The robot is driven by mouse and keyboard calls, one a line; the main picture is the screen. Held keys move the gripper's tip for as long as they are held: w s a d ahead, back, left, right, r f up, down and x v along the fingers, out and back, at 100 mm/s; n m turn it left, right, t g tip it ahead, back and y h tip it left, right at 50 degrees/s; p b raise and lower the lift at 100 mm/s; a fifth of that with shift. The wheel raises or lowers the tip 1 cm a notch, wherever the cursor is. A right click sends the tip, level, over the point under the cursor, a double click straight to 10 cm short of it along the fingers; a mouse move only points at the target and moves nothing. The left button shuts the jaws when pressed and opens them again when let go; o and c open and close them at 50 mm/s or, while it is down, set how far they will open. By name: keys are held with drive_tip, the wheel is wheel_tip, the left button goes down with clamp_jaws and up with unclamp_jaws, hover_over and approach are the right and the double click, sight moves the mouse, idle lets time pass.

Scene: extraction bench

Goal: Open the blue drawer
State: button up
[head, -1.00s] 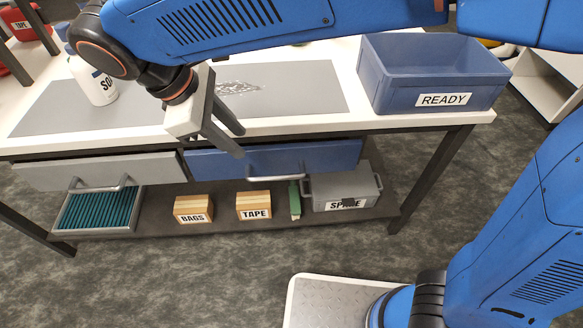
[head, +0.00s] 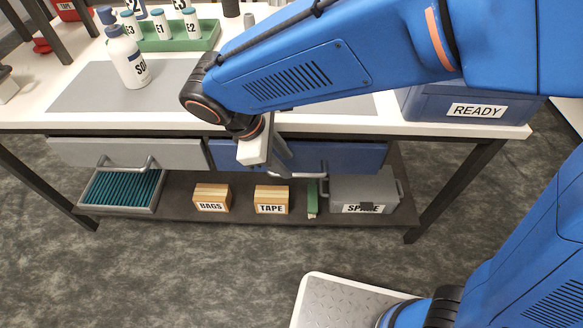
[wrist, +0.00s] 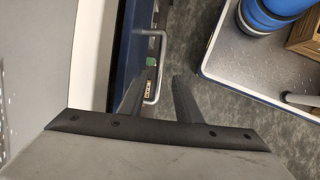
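The blue drawer (head: 350,157) is under the bench top, right of a grey drawer, and looks shut. Its pale bar handle (head: 310,175) is partly hidden by my gripper in the head view. My gripper (head: 285,167) is in front of the blue drawer, at the left part of the handle. In the wrist view, the fingers of my gripper (wrist: 164,78) are apart, and the handle (wrist: 157,65) shows in the gap between them. I cannot tell whether a finger touches it.
The grey drawer (head: 130,153) has its own handle. On the lower shelf are a teal-lined tray (head: 122,190), a BAGS box (head: 212,197), a TAPE box (head: 271,198) and a grey SPARE box (head: 362,192). A READY bin (head: 450,108) and a green rack (head: 175,42) stand on the bench.

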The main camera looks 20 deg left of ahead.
sight(295, 173)
drive_tip(key=shift+x, duration=2.5)
drive_tip(key=shift+c, duration=0.7)
drive_tip(key=shift+s, duration=0.1)
clamp_jaws()
